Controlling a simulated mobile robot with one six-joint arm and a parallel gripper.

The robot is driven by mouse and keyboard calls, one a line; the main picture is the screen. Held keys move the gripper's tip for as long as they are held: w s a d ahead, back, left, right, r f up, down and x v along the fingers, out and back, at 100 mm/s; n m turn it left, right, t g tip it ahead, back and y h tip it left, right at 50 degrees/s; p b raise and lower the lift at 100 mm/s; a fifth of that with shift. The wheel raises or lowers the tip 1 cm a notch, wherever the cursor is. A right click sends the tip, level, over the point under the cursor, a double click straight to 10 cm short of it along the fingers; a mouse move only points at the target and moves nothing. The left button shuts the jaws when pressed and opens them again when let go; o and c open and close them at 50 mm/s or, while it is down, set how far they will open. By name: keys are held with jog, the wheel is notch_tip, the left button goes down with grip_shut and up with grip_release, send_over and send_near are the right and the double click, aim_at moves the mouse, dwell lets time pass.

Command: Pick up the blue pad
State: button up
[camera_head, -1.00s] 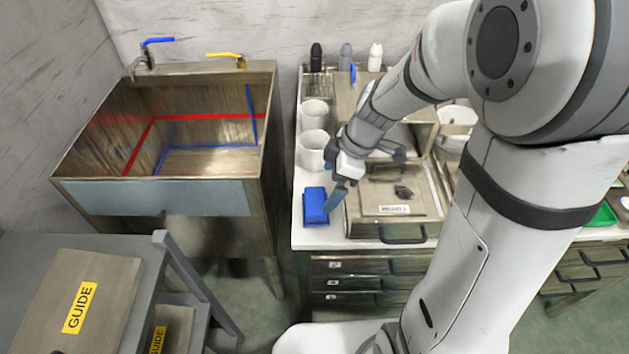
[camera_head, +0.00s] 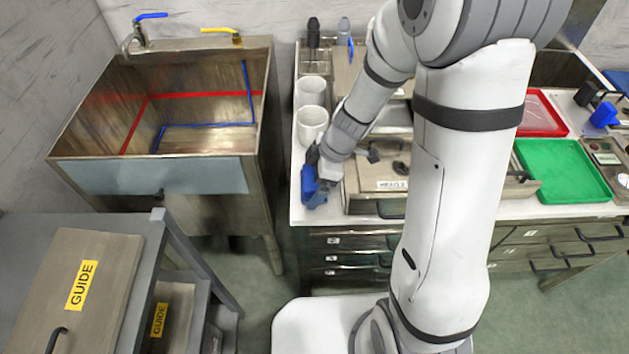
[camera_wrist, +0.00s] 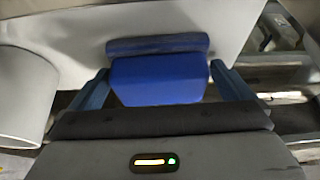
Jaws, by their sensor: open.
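The blue pad (camera_head: 308,185) lies on the white counter near its front left corner. In the wrist view the blue pad (camera_wrist: 158,75) is a thick block with a raised strip along its far side. My gripper (camera_head: 318,190) is down at the pad. In the wrist view my gripper (camera_wrist: 157,85) is open, with one finger at the left side of the pad and the other at its right side. Whether the fingers touch the pad I cannot tell. In the head view my gripper hides part of the pad.
White mugs (camera_head: 312,124) stand on the counter behind my gripper; one (camera_wrist: 25,97) is close at the left in the wrist view. A metal box (camera_head: 378,185) stands just right of the gripper. A sink (camera_head: 205,135) is to the left, across a gap.

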jog(key=shift+c, duration=0.3)
jog(key=c, duration=0.8)
notch_tip(320, 180, up, 18)
jog(key=shift+r+p, duration=0.1)
jog(key=shift+p, duration=0.3)
